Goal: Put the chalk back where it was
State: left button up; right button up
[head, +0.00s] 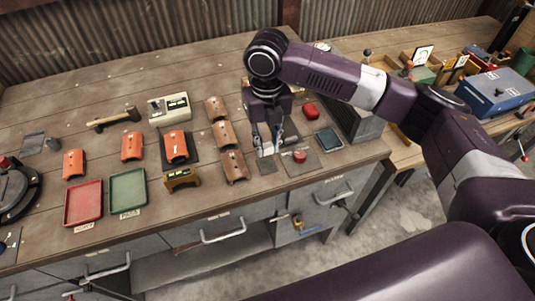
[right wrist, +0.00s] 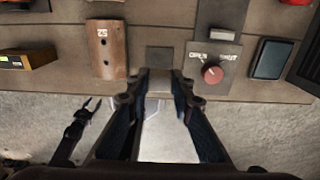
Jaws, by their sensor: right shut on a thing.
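My right gripper (head: 268,148) reaches down over the front part of the workbench, its fingers shut on a small pale piece (head: 265,150) that I take to be the chalk. In the right wrist view the fingertips (right wrist: 160,76) close around a pale shape (right wrist: 158,88), mostly hidden between the fingers. A small dark square pad (right wrist: 159,58) lies just beyond the fingertips; it also shows in the head view (head: 267,166).
A red knob (right wrist: 212,74) on a dark plate sits right of the pad, with a blue-black tray (head: 328,140) beyond. Red (head: 83,203) and green (head: 128,191) trays lie further left. The bench's front edge is close.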

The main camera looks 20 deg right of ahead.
aim_at(267, 165)
jog(key=shift+w+a+f, duration=0.1)
jog(key=shift+f, duration=0.65)
notch_tip(267, 165, down, 4)
jog(key=shift+p, duration=0.45)
jog(key=shift+f, duration=0.1)
jog(key=shift+f, duration=0.1)
jog(key=o, duration=1)
jog(key=shift+c, duration=0.2)
notch_tip(267, 165, up, 12)
jog(key=b, duration=0.2)
jog(key=shift+b, duration=0.4)
